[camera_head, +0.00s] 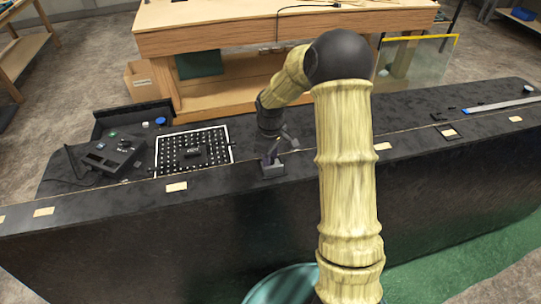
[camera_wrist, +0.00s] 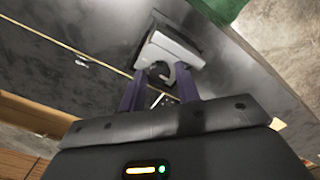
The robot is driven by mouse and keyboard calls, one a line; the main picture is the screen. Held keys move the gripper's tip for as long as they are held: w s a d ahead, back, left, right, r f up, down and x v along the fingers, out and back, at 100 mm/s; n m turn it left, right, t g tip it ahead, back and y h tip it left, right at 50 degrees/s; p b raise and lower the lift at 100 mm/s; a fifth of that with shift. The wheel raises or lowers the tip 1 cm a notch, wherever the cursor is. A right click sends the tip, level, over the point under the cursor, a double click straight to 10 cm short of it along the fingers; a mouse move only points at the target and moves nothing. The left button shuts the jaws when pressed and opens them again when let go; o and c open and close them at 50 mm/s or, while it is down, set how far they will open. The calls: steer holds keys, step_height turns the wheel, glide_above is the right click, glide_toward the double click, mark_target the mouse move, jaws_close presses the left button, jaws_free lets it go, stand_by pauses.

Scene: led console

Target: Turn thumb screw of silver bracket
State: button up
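The silver bracket (camera_wrist: 172,46) sits on the dark bench top in the wrist view, with a curved arm on its right side. A dark round part, apparently its thumb screw (camera_wrist: 160,72), shows in the bracket's opening. My gripper (camera_wrist: 161,76) has its two purple fingers apart, one on each side of the screw. I see no clear contact; the exact depth between fingertips and screw is hard to tell. In the head view the small grey bracket (camera_head: 273,171) stands near the bench's front edge, with my gripper (camera_head: 268,157) right over it. The screw is hidden there.
A black control box (camera_head: 110,152) and a dotted calibration board (camera_head: 193,149) lie to the left on the dark bench (camera_head: 400,185). Small parts and a silver bar (camera_head: 503,104) lie at the right. A wooden workbench (camera_head: 290,40) stands behind.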

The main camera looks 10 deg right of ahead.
jaws_close()
